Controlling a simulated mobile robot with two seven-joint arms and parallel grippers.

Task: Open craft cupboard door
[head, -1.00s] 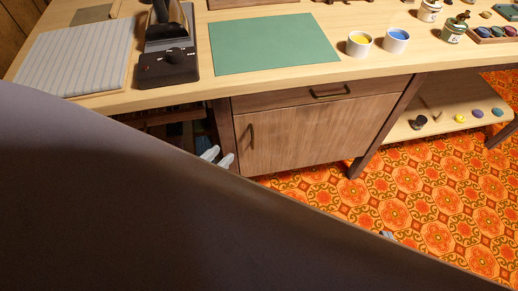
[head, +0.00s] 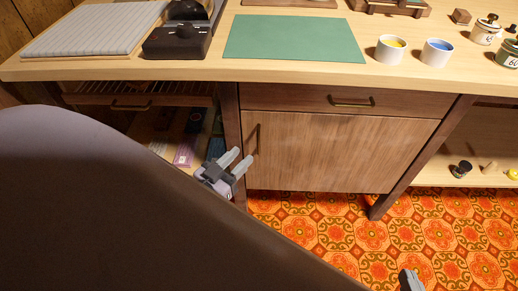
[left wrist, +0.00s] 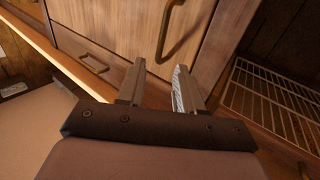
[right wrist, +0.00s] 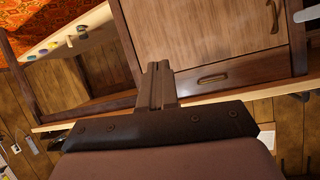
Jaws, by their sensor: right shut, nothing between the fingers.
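The craft cupboard door (head: 340,150) is a brown wooden panel under the worktop and looks shut. Its dark upright handle (head: 255,139) is near the door's left edge. My left gripper (head: 238,161) is open, just left of and slightly below the handle, with its fingers pointing towards it. In the left wrist view the handle (left wrist: 168,35) lies beyond the open fingertips (left wrist: 158,75), apparently not between them. My right gripper (head: 410,279) is low at the bottom edge, away from the door. Its fingers are together and empty in the right wrist view (right wrist: 157,75).
A drawer with a dark handle (head: 352,101) sits above the door. A dark leg (head: 231,140) divides the door from open shelves on the left. The worktop holds a green mat (head: 293,38) and paint cups (head: 436,52). Orange patterned floor (head: 310,225) is clear below.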

